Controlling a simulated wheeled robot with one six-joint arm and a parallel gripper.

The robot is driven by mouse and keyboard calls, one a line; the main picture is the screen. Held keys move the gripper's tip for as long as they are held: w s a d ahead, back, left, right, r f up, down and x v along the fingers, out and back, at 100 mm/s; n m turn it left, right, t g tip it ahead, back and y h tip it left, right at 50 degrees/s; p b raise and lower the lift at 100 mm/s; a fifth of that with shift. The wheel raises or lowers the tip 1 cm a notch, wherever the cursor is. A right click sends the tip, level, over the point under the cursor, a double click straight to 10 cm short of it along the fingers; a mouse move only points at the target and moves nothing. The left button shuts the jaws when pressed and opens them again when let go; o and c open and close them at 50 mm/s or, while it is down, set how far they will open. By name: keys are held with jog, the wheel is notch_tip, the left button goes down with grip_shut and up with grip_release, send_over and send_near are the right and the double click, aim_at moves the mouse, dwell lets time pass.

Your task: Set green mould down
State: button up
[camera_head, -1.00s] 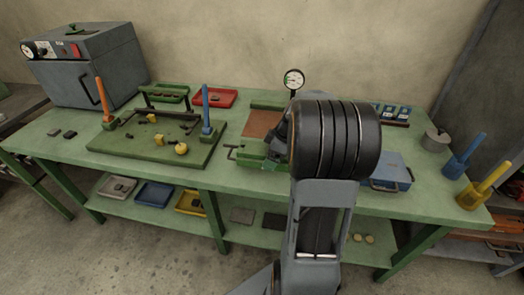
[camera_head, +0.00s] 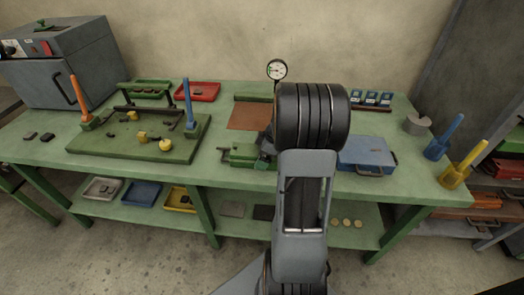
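No thing in view can be told for certain as the green mould. A green vice-like piece (camera_head: 243,156) with a dark side handle sits near the bench's front edge, just left of my arm, and its right end is partly covered. My arm's thick black joint stands in front of the bench middle and hides most of my gripper. Only a dark part, perhaps my gripper (camera_head: 266,143), shows at the joint's left, by the green piece. Its fingers, and whether they hold anything, are hidden.
The green bench (camera_head: 225,121) carries a brown sheet (camera_head: 250,115), a dial gauge (camera_head: 277,70), a blue case (camera_head: 367,154) and a red tray (camera_head: 198,92). A green board (camera_head: 95,146) with orange and blue upright handles lies left. Blue (camera_head: 444,138) and yellow (camera_head: 463,165) handled pots stand right.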

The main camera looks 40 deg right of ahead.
jog(key=shift+w+r, duration=0.1)
jog(key=o, duration=1.4)
jog(key=v, duration=1.1)
jog(key=shift+p, duration=0.35)
jog(key=shift+a+r, duration=0.1)
jog(key=shift+r, duration=0.15)
jog(key=shift+s+a+f+m+h, duration=0.15)
jog(key=shift+s+a+m+h, duration=0.4)
jog(key=shift+s+a+m, duration=2.2)
jog(key=shift+s+a+f+m+h, duration=0.1)
jog(key=shift+s+a+m+h, duration=0.3)
jog(key=shift+a, duration=4.6)
jog(key=shift+s+a+f+m+h, duration=0.15)
jog(key=shift+s+a+m+h, duration=0.9)
jog(key=shift+a, duration=2.85)
jog(key=shift+s+m+y, duration=0.3)
jog(key=shift+m+y, duration=0.1)
